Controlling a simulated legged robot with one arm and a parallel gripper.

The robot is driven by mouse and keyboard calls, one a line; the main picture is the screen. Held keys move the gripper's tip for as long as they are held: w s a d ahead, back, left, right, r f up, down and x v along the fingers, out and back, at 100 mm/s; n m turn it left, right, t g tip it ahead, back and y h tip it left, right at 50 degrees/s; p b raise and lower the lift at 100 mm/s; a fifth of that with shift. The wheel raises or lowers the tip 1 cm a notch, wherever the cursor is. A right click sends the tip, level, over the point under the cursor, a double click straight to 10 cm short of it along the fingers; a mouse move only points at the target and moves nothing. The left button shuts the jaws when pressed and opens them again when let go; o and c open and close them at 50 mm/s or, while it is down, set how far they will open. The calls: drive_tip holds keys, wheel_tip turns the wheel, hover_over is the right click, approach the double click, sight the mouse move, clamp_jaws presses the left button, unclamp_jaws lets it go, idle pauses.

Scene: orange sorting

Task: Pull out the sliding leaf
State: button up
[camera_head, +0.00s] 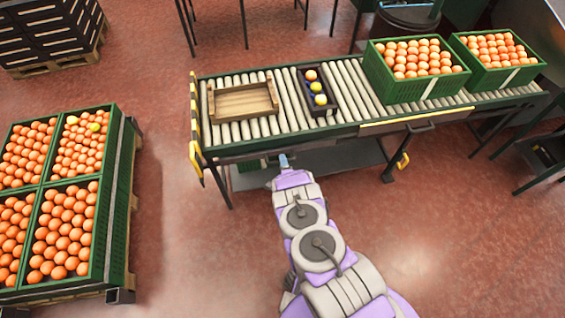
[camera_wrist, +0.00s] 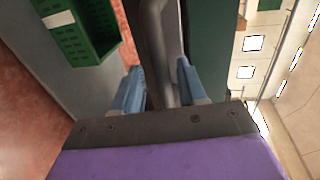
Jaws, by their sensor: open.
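My gripper (camera_head: 284,160) is at the front edge of the roller table (camera_head: 230,152), near its left part. In the wrist view my gripper (camera_wrist: 158,88) has its two blue fingers apart. A grey rounded bar (camera_wrist: 158,40) runs up between them, with no clear grip on it. I cannot tell whether this bar belongs to the sliding leaf. A dark green panel (camera_wrist: 212,45) lies right of the bar. No leaf stands out for certain; a yellow-edged strip (camera_head: 400,122) runs along the table's front right, with a dark handle-like bracket below it.
A wooden tray (camera_head: 242,115) and a dark box with several balls (camera_head: 333,104) sit on the rollers. Green crates of oranges (camera_head: 440,85) stand at right. Stacked orange crates (camera_head: 112,205) stand at left. A green crate (camera_wrist: 85,50) is under the table. Red floor is clear in front.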

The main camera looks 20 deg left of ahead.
drive_tip(key=shift+w+a+f, duration=0.15)
drive_tip(key=shift+w+a, duration=0.15)
drive_tip(key=shift+w, duration=0.3)
clamp_jaws()
idle(0.3)
